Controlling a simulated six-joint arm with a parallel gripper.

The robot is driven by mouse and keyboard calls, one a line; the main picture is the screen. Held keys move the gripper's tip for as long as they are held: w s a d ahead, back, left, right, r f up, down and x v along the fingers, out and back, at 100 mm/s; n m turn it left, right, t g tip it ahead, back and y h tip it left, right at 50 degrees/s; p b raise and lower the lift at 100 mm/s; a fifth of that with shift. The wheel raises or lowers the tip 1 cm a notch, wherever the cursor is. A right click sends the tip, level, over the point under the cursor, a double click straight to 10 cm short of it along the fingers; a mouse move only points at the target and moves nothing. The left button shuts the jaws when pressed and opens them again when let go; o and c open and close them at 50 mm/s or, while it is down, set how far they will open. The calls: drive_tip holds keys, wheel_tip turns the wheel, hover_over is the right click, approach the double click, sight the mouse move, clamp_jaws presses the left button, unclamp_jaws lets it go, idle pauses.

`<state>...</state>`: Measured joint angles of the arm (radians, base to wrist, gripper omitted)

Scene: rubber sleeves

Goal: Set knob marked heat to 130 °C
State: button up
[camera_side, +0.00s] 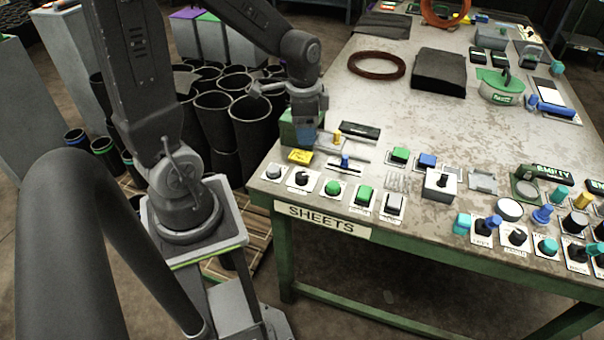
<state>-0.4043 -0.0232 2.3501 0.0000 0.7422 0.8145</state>
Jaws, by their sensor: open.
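Several small panels with knobs and buttons stand on the worn grey table (375,110). The label text is too small to read, so I cannot tell which knob is marked heat or any setting. A black knob on a white plate (302,178) is at the front left. A knob on a white box (440,182) stands near the middle of the front. More dials are at the front right, including a blue knob (487,225) and a black knob (516,237). My gripper (307,138) is open and points down over the table's left edge, beside a green box (287,130).
A yellow block (300,157) and blue-topped lever (345,163) are close to my gripper. Green buttons (333,188) line the front edge above a SHEETS sign (322,219). Black sleeves (258,125) stand left of the table. The table's middle is mostly clear.

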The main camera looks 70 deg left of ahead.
sight(302, 175)
drive_tip(key=shift+m+g, duration=0.4)
drive_tip(key=f, duration=0.5)
drive_tip(key=a+f, duration=0.1)
drive_tip(key=f, duration=0.5)
drive_tip(key=a+f, duration=0.1)
drive_tip(key=f, duration=0.4)
drive_tip(key=shift+f, duration=0.4)
drive_tip(key=c, duration=0.9)
